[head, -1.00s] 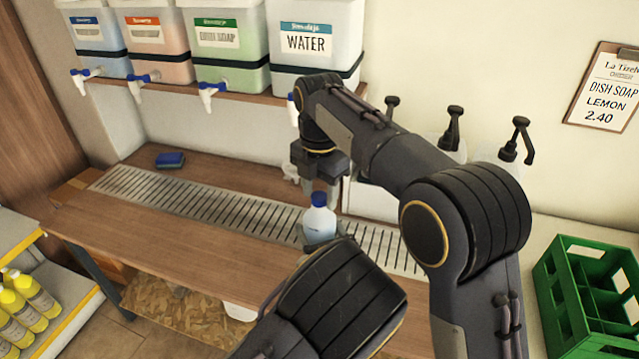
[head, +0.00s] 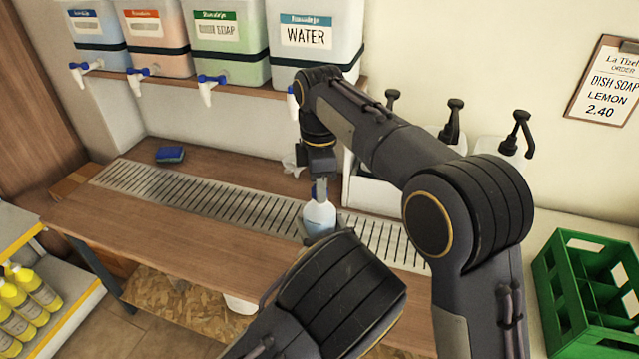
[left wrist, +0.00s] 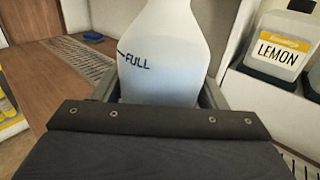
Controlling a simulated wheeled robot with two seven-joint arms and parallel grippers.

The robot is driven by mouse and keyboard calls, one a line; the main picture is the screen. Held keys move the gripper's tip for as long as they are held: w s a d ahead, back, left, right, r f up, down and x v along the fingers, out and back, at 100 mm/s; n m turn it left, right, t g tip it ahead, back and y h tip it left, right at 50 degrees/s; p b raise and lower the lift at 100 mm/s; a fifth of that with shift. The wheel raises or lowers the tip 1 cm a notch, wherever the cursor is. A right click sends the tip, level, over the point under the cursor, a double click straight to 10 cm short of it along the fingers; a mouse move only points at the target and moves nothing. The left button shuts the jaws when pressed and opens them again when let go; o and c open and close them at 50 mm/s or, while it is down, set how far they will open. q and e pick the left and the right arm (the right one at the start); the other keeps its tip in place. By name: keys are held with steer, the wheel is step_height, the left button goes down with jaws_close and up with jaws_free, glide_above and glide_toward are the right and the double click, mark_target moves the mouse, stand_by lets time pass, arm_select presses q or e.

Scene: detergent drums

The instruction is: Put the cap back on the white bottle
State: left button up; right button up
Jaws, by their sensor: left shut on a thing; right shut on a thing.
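The white bottle (head: 320,217) stands upright over the slotted drain strip, with pale blue liquid inside. It fills the middle of the left wrist view (left wrist: 160,60), with a FULL mark on its side and its top out of frame. My left gripper (left wrist: 160,95) is shut on its body; in the head view my left arm hides most of that gripper. My right gripper (head: 320,190) points down from above, shut on the cap. I cannot tell whether the threads are engaged.
Dispenser drums with taps, including the WATER drum (head: 312,40), stand on the shelf above. A blue sponge (head: 170,155) lies on the wooden counter (head: 150,225). Pump containers (head: 452,125) stand behind my right arm. A green crate (head: 585,300) is at the right.

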steer(key=m, duration=1.2)
steer(key=shift+m, duration=0.3)
steer(key=m, duration=0.7)
steer(key=shift+m, duration=0.3)
steer(key=m, duration=0.7)
steer(key=o, duration=1.1)
steer(key=shift+r, duration=2.2)
